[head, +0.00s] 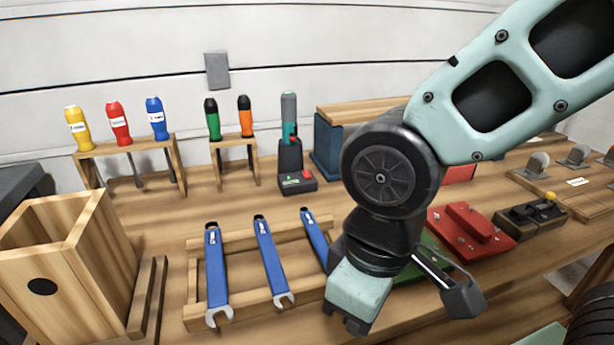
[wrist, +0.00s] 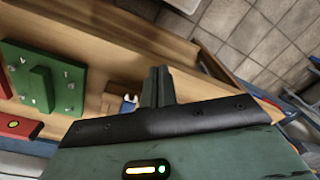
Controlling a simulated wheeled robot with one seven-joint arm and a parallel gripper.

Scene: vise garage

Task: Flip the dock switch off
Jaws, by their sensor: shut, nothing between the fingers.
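The dock (head: 297,172) is a black stand at the back of the bench, with a teal and grey tool (head: 289,118) upright in it. A red switch (head: 307,175) sits at the right of its base, and a small green light shows beside it. Which way the switch is tipped is too small to tell. My gripper (head: 346,322) points down near the front edge of the bench, well in front and to the right of the dock. In the wrist view its fingers (wrist: 157,86) are together and empty. The dock is not in the wrist view.
Three blue wrenches (head: 268,250) lie on a wooden rack left of my gripper. A wooden box (head: 80,250) stands at the far left. Screwdriver racks (head: 130,150) stand behind.

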